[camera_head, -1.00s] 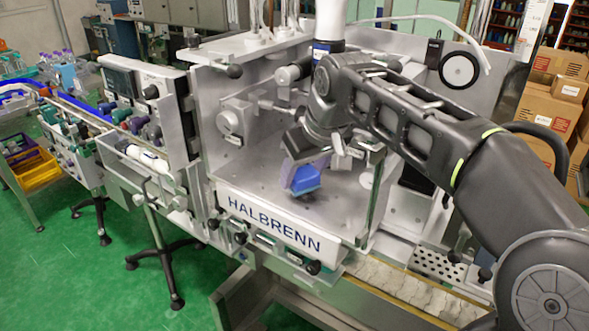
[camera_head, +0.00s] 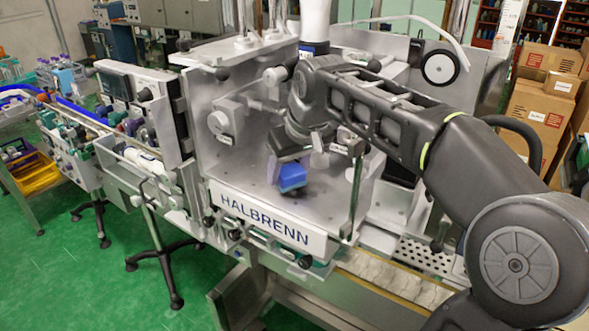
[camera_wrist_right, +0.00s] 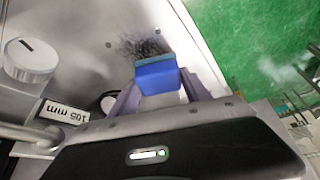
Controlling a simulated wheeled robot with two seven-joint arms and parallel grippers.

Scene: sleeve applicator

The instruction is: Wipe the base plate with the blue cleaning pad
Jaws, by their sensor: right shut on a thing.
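The blue cleaning pad (camera_head: 292,177) is in my right gripper (camera_head: 285,166), low inside the machine at the base plate (camera_head: 236,169). In the right wrist view the pad (camera_wrist_right: 157,76) sits between the two fingers of the right gripper (camera_wrist_right: 155,92). A dark smudge (camera_wrist_right: 146,43) shows on the grey base plate (camera_wrist_right: 95,14) just beyond the pad. I cannot tell whether the pad touches the plate. My left gripper is not in view.
A round knob (camera_wrist_right: 30,60) and a label reading 105 mm (camera_wrist_right: 62,112) are beside the gripper in the wrist view. The HALBRENN front panel (camera_head: 265,218) edges the plate. A clear upright panel (camera_head: 357,190) stands to the right.

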